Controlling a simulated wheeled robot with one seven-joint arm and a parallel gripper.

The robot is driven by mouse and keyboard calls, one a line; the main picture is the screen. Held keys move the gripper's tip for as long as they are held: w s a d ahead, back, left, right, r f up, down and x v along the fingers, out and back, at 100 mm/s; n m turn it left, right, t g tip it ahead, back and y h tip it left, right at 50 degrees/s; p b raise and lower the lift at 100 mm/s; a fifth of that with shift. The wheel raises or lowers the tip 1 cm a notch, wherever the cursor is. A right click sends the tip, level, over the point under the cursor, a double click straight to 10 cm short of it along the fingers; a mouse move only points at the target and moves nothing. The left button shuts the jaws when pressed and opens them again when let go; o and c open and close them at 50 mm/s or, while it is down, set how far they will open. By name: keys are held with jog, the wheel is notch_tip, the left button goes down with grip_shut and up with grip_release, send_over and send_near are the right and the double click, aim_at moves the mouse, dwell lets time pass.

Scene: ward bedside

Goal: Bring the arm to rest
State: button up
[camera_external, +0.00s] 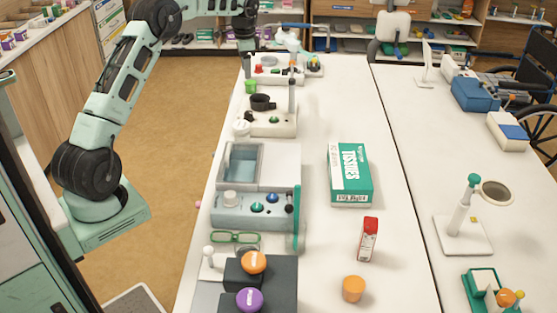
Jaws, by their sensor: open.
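My arm (118,80) rises from its mount at the left, bends at the top edge of the picture and reaches to the right. My gripper (247,48) hangs at the end of the arm near the far left end of the white table (310,112). It is small and dark in this view. Its jaws are open and I see nothing held between them. It appears close to the far white device (275,75), but I cannot tell the gap between them.
A green tissue box (350,174), a red-and-white carton (368,240) and an orange cap (353,289) stand on the table. Several devices line its left edge, including a grey-blue unit (240,212). A wheelchair (540,75) is at the far right. The floor (165,150) beside the table is clear.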

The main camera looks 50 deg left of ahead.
jog(key=shift+r, duration=0.25)
jog(key=s+a+n, duration=0.1)
jog(key=s+n, duration=0.2)
jog(key=s, duration=0.8)
jog(key=s+a+n+y, duration=0.1)
jog(key=s+n, duration=0.3)
jog(key=s, duration=0.7)
jog(key=s+a+n, duration=0.2)
jog(key=s+n, duration=0.1)
jog(key=s, duration=0.7)
jog(key=s+d+f+n, duration=0.2)
jog(key=s, duration=0.3)
jog(key=s+d+f+n, duration=0.1)
jog(key=s+d+f, duration=0.1)
jog(key=s, duration=0.4)
jog(key=shift+s+d+f+n, duration=0.2)
jog(key=shift+d+f+n, duration=0.15)
jog(key=shift+d, duration=0.25)
